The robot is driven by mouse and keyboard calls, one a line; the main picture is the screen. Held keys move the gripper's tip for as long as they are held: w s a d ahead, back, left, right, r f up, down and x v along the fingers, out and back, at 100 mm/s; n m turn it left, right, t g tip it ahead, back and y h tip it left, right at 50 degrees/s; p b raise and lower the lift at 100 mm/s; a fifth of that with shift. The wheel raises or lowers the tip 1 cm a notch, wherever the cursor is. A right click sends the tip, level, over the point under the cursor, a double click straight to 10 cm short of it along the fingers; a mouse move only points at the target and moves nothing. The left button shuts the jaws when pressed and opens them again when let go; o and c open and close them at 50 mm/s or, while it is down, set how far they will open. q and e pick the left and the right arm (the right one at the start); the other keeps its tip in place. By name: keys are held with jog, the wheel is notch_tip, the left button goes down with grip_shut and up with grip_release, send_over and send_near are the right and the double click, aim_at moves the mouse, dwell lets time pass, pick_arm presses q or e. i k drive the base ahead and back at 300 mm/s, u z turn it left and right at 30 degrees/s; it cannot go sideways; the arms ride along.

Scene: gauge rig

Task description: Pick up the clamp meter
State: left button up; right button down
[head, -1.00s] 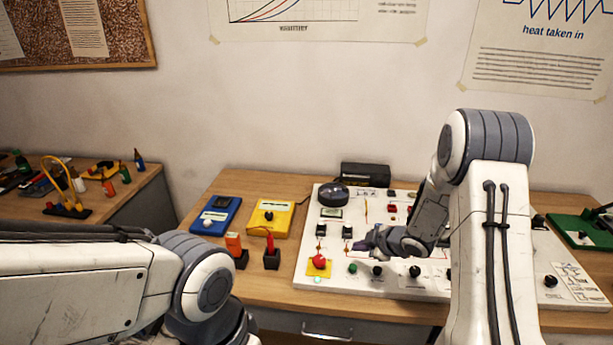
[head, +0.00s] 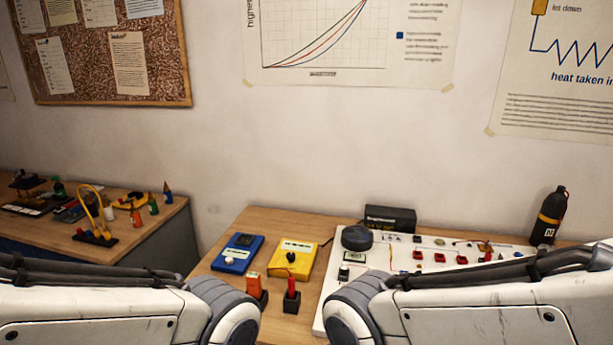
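I cannot tell for sure which object is the clamp meter. On the wooden bench lie a blue meter (head: 238,254) with a pale knob and a yellow meter (head: 293,261) with a black knob. In front of them an orange piece (head: 252,284) and a red piece (head: 291,285) stand upright in black holders. On the left desk a yellow loop (head: 91,196) rises from a black base. My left arm comes in at lower left and my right arm at lower right. Both grippers are out of view.
A white panel (head: 332,285) with switches fills the bench's right side, partly hidden by my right arm. A black box (head: 390,218) and a black bottle (head: 549,217) stand at the back. Bare wood (head: 262,221) shows behind the meters. A gap separates bench and left desk.

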aim_at(253, 278)
jog(key=u, duration=1.5)
jog(key=i, duration=1.35)
jog(key=z, duration=2.55)
